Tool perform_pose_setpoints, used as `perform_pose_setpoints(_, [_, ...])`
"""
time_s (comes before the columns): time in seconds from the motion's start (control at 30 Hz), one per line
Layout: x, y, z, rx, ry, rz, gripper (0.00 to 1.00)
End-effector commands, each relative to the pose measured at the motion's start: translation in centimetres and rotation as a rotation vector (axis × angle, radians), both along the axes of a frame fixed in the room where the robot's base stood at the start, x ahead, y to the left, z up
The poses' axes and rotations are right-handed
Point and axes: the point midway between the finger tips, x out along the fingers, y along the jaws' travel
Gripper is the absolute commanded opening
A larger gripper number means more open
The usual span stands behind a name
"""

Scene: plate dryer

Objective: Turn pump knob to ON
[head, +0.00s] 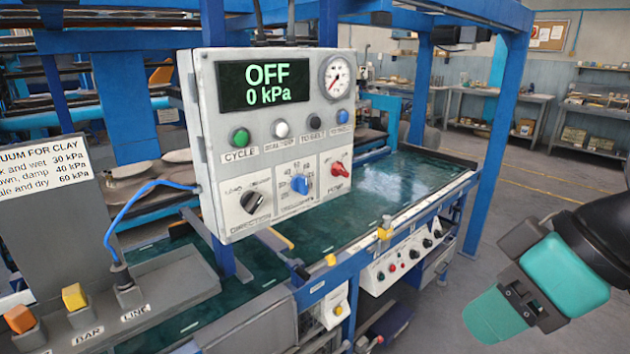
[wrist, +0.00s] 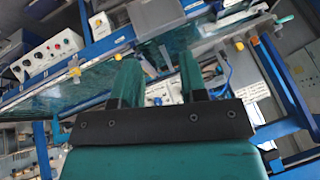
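The pump knob (head: 337,169) is a small red knob at the lower right of the white control box (head: 290,215), above a PUMP label. It appears tilted; its marked positions are too small to read. The display (head: 263,83) above reads OFF and 0 kPa. My gripper (head: 492,318) is at the lower right of the head view, well apart from the box and below the knob's height in the picture. In the wrist view its two teal fingers (wrist: 158,70) stand apart with nothing between them. I cannot make out the pump knob in the wrist view.
Beside the pump knob are a blue knob (head: 300,184) and a black DIRECTION knob (head: 252,202). A gauge (head: 337,77) and several buttons sit above. A blue frame post (head: 492,140) stands behind, right of the box. A lower panel (head: 405,258) is on the table's front.

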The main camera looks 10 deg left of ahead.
Motion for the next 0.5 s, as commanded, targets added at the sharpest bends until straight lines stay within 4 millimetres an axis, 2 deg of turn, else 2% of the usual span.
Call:
perform_pose_setpoints(0.03, [3.1,1.1,-2.5,0.054,-0.094,0.052,0.39])
perform_pose_setpoints(0.2, [14.8,4.8,-4.4,0.238,-0.580,0.260,0.39])
perform_pose_setpoints(0.3, [20.7,5.5,-4.7,0.292,-0.876,0.328,0.39])
perform_pose_setpoints(0.4, [25.1,5.2,-4.9,0.304,-1.124,0.354,0.39])
perform_pose_setpoints(0.5, [27.9,4.6,-4.7,0.296,-1.299,0.355,0.39])
